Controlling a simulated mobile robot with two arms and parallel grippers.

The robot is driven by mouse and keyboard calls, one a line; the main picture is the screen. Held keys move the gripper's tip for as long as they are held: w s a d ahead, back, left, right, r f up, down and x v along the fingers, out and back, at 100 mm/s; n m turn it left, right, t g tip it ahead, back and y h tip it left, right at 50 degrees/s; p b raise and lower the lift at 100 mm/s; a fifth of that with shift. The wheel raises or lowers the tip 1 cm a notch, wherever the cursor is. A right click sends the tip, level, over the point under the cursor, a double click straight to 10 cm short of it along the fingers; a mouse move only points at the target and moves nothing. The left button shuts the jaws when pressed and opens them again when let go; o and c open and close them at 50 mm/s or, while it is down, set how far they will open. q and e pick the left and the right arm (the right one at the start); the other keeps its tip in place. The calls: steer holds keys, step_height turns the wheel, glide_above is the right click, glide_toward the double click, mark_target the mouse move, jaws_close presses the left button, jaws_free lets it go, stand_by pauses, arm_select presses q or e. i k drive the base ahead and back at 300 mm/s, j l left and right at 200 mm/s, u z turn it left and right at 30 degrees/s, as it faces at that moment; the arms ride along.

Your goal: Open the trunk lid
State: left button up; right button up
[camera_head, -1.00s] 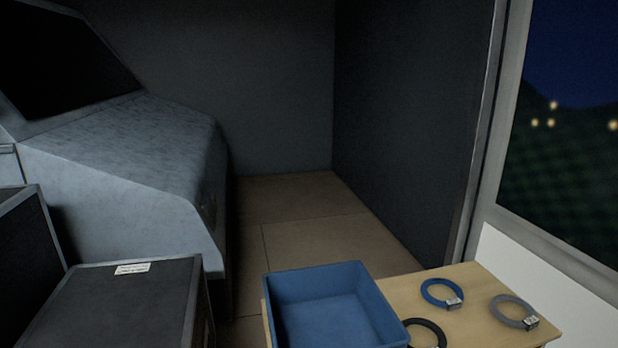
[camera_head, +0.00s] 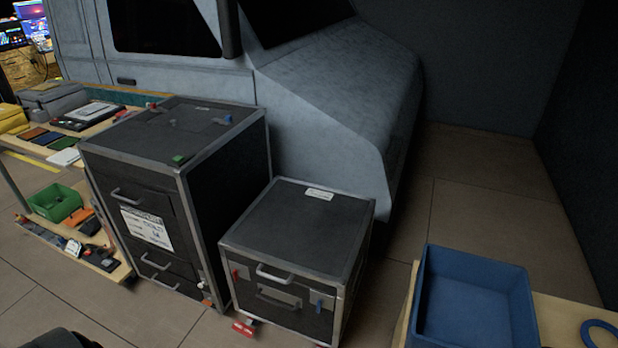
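A low black trunk (camera_head: 260,283) with metal edges stands on the floor in the middle of the head view. Its flat black lid (camera_head: 290,235) is shut and carries a small white label (camera_head: 319,194). The front has a grey handle (camera_head: 275,274), a red piece (camera_head: 237,272) at the left and a blue piece (camera_head: 318,302) at the right. Neither of my grippers is in view.
A taller black case (camera_head: 225,190) stands directly left of the trunk, and a grey van (camera_head: 340,95) is behind. A blue bin (camera_head: 475,275) sits on a wooden table (camera_head: 565,318) at right. A shelf with a green bin (camera_head: 55,203) is at left.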

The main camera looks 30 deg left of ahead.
mark_target(312, 234)
steer(key=u, duration=1.25)
